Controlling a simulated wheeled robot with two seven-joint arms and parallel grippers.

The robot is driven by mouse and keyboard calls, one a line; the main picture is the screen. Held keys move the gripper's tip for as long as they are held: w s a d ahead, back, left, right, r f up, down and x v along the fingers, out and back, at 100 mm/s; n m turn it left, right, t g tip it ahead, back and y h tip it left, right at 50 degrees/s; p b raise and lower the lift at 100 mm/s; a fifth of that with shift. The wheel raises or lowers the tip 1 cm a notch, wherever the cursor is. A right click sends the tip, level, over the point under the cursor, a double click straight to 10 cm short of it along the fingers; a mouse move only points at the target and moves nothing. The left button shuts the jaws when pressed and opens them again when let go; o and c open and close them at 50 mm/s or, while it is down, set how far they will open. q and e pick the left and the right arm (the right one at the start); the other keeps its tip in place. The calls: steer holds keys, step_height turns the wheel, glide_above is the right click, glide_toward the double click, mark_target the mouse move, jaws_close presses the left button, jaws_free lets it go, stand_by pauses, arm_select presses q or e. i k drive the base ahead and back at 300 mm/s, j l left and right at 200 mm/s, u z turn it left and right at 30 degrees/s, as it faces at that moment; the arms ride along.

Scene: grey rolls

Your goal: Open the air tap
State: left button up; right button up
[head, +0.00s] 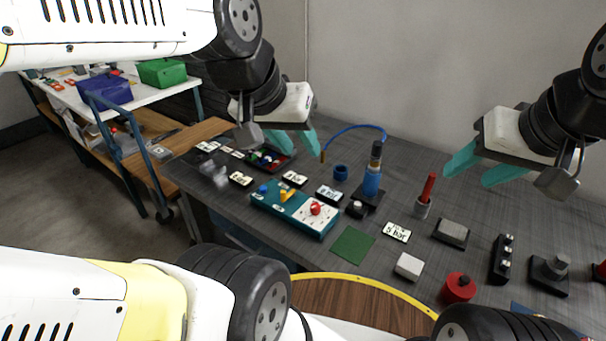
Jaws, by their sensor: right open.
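A teal box (290,218) on the grey table carries a blue knob, a yellow lever (284,196) and a red knob (316,208) on a white panel. Behind it stands a blue cylinder (372,181) with a dark top, from which a thin blue hose (352,128) arches left. Which of these is the air tap I cannot tell for certain. My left gripper (291,146) is above the table's back left, behind the teal box, its fingers apart and nothing seen between them. My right gripper (480,174) is open and empty above the table's right side, apart from everything.
A dark tray (288,166) with small parts lies below my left gripper. A red-handled tool in a grey cup (423,206), a green mat (352,245), a white block (408,266) and a red round part (458,288) occupy the table. A trolley with bins (104,88) stands at left.

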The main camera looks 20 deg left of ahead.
mark_target(283, 197)
steer(key=l+u, duration=0.25)
steer(key=u, duration=0.15)
steer(key=k+l+u, duration=0.15)
steer(key=u, duration=0.2)
steer(key=k+l+u, duration=0.1)
steer(key=u, duration=0.3)
steer(key=l, duration=0.1)
